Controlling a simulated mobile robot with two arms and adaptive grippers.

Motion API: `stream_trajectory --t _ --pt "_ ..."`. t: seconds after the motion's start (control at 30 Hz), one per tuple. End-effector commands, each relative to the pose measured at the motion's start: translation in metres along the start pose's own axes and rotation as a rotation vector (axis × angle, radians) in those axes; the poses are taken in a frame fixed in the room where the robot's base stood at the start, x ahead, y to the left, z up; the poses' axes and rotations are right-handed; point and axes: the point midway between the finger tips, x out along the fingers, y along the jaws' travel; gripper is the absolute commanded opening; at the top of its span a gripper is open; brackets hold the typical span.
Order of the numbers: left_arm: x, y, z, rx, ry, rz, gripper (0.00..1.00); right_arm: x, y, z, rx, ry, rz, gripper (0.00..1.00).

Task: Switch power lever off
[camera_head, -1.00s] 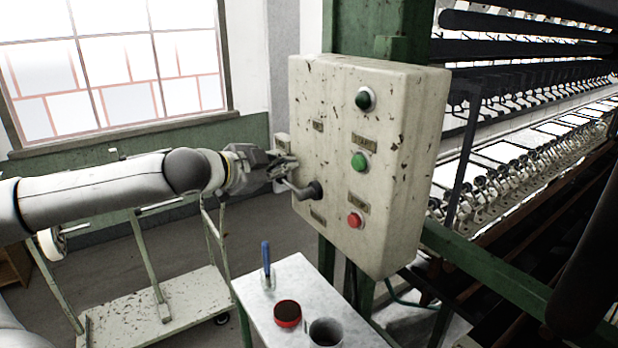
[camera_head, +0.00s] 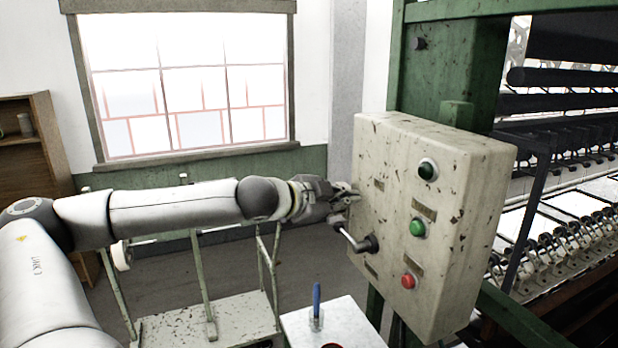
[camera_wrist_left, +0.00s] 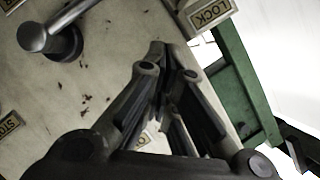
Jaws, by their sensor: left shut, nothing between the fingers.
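The power lever (camera_head: 359,242) is a grey metal handle on a dark round hub, low on the left part of the front of a worn cream control box (camera_head: 392,150). Its rod points up and left from the hub. In the left wrist view the lever (camera_wrist_left: 62,27) is at the upper left, apart from the fingers. My left gripper (camera_head: 347,195) is shut and empty, in front of the box's left edge and above the lever. In the wrist view its closed fingertips (camera_wrist_left: 160,48) are near the box face; contact cannot be told. My right gripper is out of view.
The box carries a dark green button (camera_head: 428,169), a green button (camera_head: 417,227) and a red button (camera_head: 408,281). It is fixed to a green post (camera_head: 455,60). A small table (camera_head: 345,322) with a blue-handled tool stands below. A trolley (camera_head: 230,325) is at the lower left.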

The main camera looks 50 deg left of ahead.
Motion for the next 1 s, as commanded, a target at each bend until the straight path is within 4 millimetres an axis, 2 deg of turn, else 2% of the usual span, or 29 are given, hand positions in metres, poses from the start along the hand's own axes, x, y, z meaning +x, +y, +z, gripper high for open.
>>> stream_trajectory --t 0.03,0.1,0.47,0.8,1.0 --pt "-0.004 0.001 0.006 0.009 -0.005 -0.004 0.0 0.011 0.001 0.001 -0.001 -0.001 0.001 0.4" --pt "-0.009 0.0 0.007 0.009 -0.005 -0.004 0.0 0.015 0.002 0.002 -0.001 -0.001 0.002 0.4" --pt "-0.045 -0.012 0.009 0.006 -0.005 -0.005 0.0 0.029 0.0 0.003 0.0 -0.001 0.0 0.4" --pt "-0.08 -0.023 0.012 0.004 -0.006 -0.002 0.0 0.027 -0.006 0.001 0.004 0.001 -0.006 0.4" --pt "-0.09 -0.026 0.013 0.002 -0.004 -0.001 0.0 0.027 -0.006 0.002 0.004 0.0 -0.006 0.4"
